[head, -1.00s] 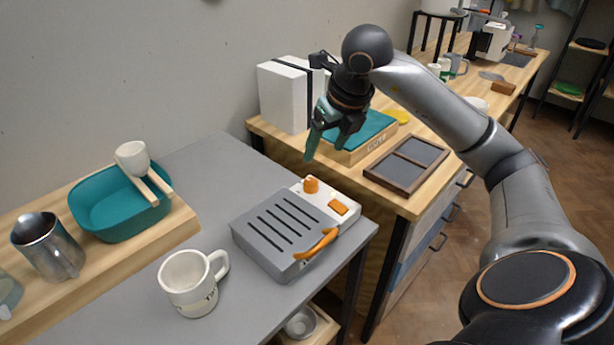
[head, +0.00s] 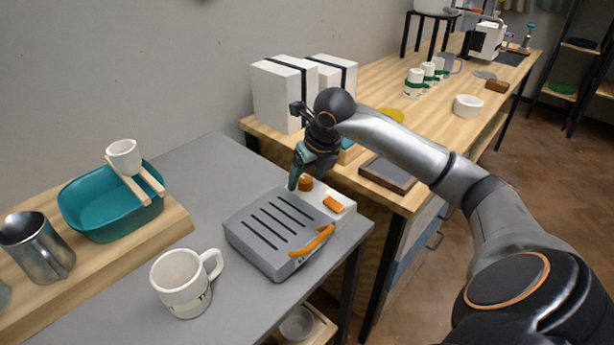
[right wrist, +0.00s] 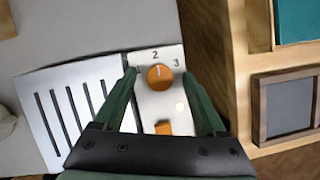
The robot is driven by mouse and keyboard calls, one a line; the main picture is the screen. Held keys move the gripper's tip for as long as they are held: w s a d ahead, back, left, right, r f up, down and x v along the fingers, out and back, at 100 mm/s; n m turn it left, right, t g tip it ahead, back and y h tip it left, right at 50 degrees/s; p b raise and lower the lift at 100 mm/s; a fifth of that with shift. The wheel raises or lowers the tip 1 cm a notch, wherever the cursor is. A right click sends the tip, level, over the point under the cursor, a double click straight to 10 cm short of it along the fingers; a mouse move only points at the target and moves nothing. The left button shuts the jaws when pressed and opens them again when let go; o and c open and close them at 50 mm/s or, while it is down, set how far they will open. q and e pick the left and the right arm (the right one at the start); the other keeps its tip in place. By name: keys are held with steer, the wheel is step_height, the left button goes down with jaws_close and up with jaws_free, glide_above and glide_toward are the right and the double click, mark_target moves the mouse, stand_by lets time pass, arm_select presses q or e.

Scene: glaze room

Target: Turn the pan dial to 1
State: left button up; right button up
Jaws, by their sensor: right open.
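The orange pan dial (right wrist: 160,77) is on the white panel of a grey slotted press (head: 275,232). In the right wrist view a pale mark on the dial points up toward the 2. The 3 shows to its right, and the label at its left is partly hidden by a finger. My right gripper (head: 307,177) is open and comes down over the dial, with one green finger on each side of it. I cannot tell whether either finger touches the dial. My left gripper is out of view.
An orange switch (head: 334,204) and a curved orange handle (head: 313,241) are close to the dial. A white mug (head: 182,284) stands left of the press. A wooden bench with white boxes (head: 283,95) and a framed slate (head: 388,174) lies behind and to the right.

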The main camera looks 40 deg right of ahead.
jaws_close()
stand_by(0.5)
